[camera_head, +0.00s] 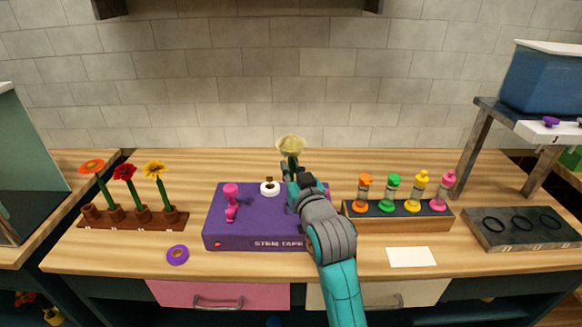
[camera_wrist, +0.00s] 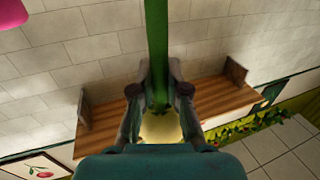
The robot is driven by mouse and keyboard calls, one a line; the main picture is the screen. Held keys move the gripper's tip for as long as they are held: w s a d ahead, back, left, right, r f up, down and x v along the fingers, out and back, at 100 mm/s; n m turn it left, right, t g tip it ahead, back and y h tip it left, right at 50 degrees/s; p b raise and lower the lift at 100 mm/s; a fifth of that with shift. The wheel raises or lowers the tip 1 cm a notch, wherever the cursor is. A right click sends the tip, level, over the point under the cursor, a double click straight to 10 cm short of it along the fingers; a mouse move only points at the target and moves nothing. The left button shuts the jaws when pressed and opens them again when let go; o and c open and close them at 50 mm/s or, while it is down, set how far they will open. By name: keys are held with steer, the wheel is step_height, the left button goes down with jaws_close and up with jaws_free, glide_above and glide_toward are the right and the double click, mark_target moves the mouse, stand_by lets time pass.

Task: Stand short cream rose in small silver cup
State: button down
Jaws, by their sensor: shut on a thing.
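The cream rose (camera_head: 291,143) is held up above the purple stem tape box, its pale bloom at the top and its green stem below. My gripper (camera_head: 291,174) is shut on the stem. In the wrist view the green stem (camera_wrist: 157,45) runs between the fingertips of my gripper (camera_wrist: 159,92), and the cream bloom (camera_wrist: 160,127) shows partly behind the fingers. I see no small silver cup in either view; my arm covers part of the counter and the box.
The purple box (camera_head: 255,225) carries a pink tool (camera_head: 231,202) and white roll (camera_head: 269,188). Left is a brown flower rack (camera_head: 130,219) and purple ring (camera_head: 177,255). Right are a bottle rack (camera_head: 400,222), white card (camera_head: 411,257), dark tray (camera_head: 520,231) and shelf (camera_head: 480,150).

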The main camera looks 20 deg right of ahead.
steer(key=shift+f, duration=0.95)
stand_by(1.4)
steer(key=c, duration=0.5)
jaws_free()
steer(key=shift+c, duration=0.2)
steer(key=s, duration=0.9)
stand_by(0.7)
stand_by(0.5)
